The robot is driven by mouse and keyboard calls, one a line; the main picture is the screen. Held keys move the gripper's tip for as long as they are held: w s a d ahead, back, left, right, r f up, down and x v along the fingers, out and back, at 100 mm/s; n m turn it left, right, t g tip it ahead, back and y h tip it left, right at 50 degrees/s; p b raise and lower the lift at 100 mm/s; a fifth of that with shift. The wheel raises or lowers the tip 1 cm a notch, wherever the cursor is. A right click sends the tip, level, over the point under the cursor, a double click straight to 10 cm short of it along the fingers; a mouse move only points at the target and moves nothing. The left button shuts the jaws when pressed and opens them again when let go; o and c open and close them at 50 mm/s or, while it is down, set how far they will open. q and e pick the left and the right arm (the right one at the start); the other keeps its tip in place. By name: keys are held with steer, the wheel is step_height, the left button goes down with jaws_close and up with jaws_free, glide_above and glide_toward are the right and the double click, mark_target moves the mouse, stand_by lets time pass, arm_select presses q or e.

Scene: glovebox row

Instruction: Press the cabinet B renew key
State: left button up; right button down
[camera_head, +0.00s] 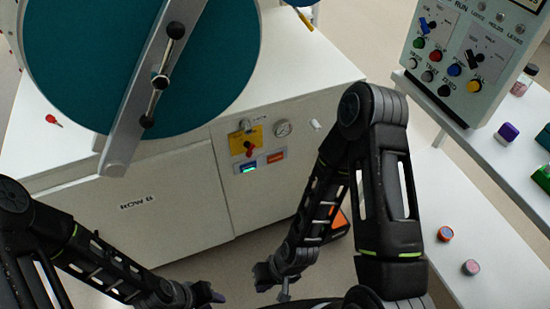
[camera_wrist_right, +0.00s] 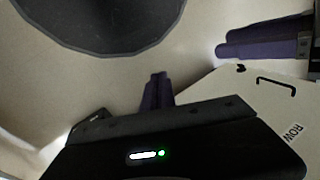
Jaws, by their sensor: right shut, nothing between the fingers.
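The white cabinet (camera_head: 165,205) labelled ROW B carries a small control group on its front. A blue key with a lit green strip (camera_head: 248,168) and an orange-red key (camera_head: 275,157) sit side by side there; their lettering is too small to read. My right gripper (camera_head: 270,280) is below and in front of the cabinet, well apart from the keys. Its purple fingers (camera_wrist_right: 157,90) are shut and empty in the right wrist view. My left gripper (camera_head: 215,296) is low at the left; its purple fingers (camera_wrist_right: 265,40) lie together in the right wrist view.
A large teal disc with a grey bar (camera_head: 135,75) stands over the cabinet. A control panel (camera_head: 470,55) and white shelves (camera_head: 490,225) with small jars stand at the right.

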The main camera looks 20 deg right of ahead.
stand_by(0.4)
steer(key=w+d+f+m+t+b, duration=0.1)
steer(key=w+d+f+t+b, duration=0.1)
steer(key=w+d+b, duration=0.5)
steer(key=w+d+f+m+t+b, duration=0.1)
steer(key=w+d+t+b, duration=0.25)
steer(key=w, duration=0.55)
steer(key=w+d+r+m+t+b, duration=0.2)
steer(key=w+d+r+m, duration=0.4)
steer(key=w, duration=0.4)
steer(key=shift+d+r+b, duration=0.4)
steer(key=shift+d+r, duration=0.2)
steer(key=shift+d, duration=0.5)
steer(key=shift+t, duration=0.25)
steer(key=shift+w, duration=0.1)
